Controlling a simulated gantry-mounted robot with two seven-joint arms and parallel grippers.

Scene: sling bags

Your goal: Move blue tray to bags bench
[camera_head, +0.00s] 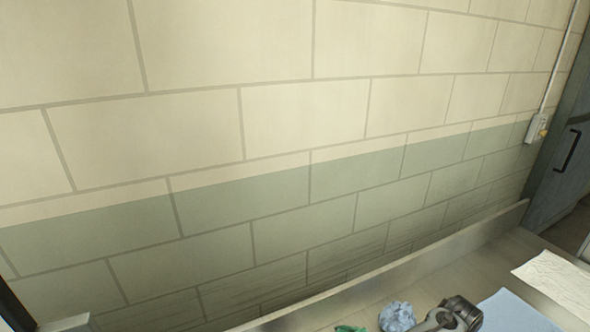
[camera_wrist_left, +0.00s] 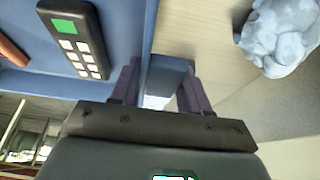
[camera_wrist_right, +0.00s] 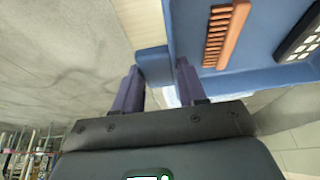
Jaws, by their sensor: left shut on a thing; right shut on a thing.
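The blue tray shows in the left wrist view (camera_wrist_left: 119,42) and the right wrist view (camera_wrist_right: 262,74); the head view does not show it. My left gripper (camera_wrist_left: 160,87) is shut on a blue grip on one side of the tray. My right gripper (camera_wrist_right: 157,82) is shut on a blue grip on another side. In the tray lie a dark keypad device (camera_wrist_left: 75,38) with a green screen and an orange comb (camera_wrist_right: 222,36). A dark object with white keys (camera_wrist_right: 302,36) shows at the right wrist view's edge. The head view shows neither gripper.
In the head view a bench (camera_head: 385,284) runs along a block wall. On it are crumpled blue paper (camera_head: 397,316), a dark metal part (camera_head: 460,312), a flat blue sheet (camera_head: 512,311) and a pale sheet (camera_head: 560,281). Crumpled paper also shows in the left wrist view (camera_wrist_left: 277,38).

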